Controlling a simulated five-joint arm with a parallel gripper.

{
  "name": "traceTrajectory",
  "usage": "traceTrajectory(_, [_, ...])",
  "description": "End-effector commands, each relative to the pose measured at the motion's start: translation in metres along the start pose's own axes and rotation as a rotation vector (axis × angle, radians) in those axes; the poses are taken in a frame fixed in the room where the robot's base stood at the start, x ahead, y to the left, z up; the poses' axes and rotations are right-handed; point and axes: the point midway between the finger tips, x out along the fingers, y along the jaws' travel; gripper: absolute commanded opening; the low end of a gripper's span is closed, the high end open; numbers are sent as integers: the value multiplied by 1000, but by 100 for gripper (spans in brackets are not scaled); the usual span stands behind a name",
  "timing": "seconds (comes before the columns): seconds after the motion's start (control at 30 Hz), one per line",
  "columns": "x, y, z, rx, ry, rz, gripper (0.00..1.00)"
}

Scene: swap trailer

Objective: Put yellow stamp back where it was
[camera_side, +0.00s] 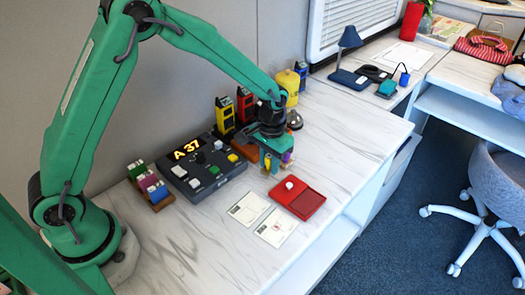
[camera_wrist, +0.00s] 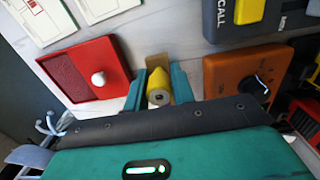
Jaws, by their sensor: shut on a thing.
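The yellow stamp (camera_wrist: 158,88) is between the two teal fingers of my gripper (camera_wrist: 160,90) in the wrist view, and the fingers are shut on it. A tan piece (camera_wrist: 158,62) shows just beyond it; I cannot tell whether it is part of the stamp. In the side view my gripper (camera_side: 275,163) points down low over the marble desk, between the grey panel and the red pad box. The yellow stamp (camera_side: 267,162) is partly hidden by the fingers there. I cannot tell whether its bottom touches anything.
The red pad box (camera_side: 310,204) with a white knob lies close to my gripper. White cards (camera_side: 248,209) lie to its left. The grey panel (camera_side: 213,185) reading "A 37" and an orange dial box (camera_wrist: 245,78) are nearby. A rack of coloured blocks (camera_side: 160,204) stands farther left.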

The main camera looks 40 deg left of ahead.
Motion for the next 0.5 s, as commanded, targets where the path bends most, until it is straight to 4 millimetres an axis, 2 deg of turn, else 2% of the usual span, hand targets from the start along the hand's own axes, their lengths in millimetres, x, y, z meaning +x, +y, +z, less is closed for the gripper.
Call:
traceTrajectory(0.13, [13,0,0,0,-1,0,10])
traceTrajectory(0.5, [15,0,0,0,0,0,10])
